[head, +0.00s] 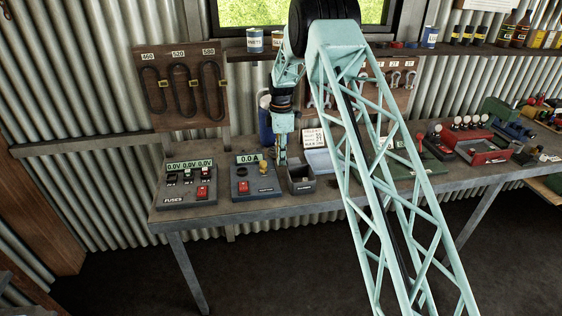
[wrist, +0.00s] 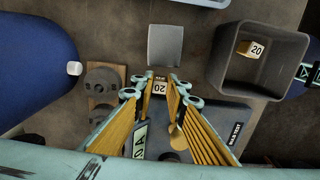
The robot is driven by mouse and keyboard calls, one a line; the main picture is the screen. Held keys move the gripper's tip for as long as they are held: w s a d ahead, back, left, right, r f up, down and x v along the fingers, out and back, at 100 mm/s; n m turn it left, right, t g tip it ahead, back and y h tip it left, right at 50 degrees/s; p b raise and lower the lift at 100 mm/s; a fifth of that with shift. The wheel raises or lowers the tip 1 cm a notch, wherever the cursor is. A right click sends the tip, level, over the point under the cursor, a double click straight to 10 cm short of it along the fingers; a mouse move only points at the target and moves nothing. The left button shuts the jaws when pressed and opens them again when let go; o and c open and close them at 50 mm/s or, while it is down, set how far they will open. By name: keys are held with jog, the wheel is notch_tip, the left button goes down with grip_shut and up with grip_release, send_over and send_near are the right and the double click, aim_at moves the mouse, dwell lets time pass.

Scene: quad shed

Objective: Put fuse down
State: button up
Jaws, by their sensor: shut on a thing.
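My gripper (wrist: 159,80) is shut on a small fuse (wrist: 160,88) marked 20, held between the fingertips in the wrist view. In the head view my gripper (head: 281,158) points down over the bench, between the ammeter box (head: 242,187) and the small grey bin (head: 303,188). The fuse cannot be made out there. In the wrist view the grey bin (wrist: 222,72) lies to the upper right of my fingers, with another fuse (wrist: 250,49) marked 20 inside. The ammeter box (wrist: 237,117) shows behind and below the fingers.
A fuse box (head: 187,192) with voltage displays stands at the bench's left end. A blue cylinder (head: 265,125) stands behind my gripper. A pale blue tray (head: 319,161) is right of the bin. A flat grey plate (wrist: 165,45) lies above my fingertips in the wrist view.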

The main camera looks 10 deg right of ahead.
jog(key=shift+r, duration=4.3)
